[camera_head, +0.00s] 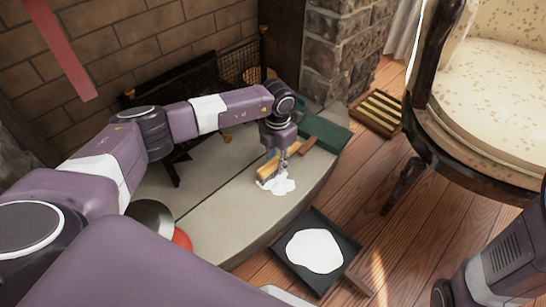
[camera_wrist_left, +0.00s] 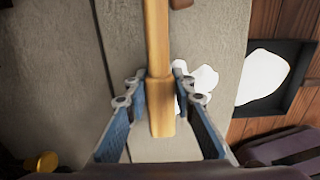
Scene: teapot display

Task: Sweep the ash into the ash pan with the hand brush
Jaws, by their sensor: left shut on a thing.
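The hand brush (camera_head: 269,167) has a yellow wooden handle. My left gripper (camera_head: 284,156) is shut on this handle, above the stone hearth. In the left wrist view the handle (camera_wrist_left: 158,60) runs between its blue finger pads. A white patch of ash (camera_head: 280,185) lies on the hearth beside the brush, near the hearth's front edge; it also shows in the wrist view (camera_wrist_left: 207,78), partly behind a finger. The dark square ash pan (camera_head: 284,261) stands on the floor in front of the hearth with a white heap inside (camera_head: 315,250). The bristles are mostly hidden.
The stone hearth (camera_head: 225,205) is bare around the ash. A slatted wooden crate (camera_head: 379,112) and an armchair (camera_head: 490,110) stand to the right. Wooden floor lies between.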

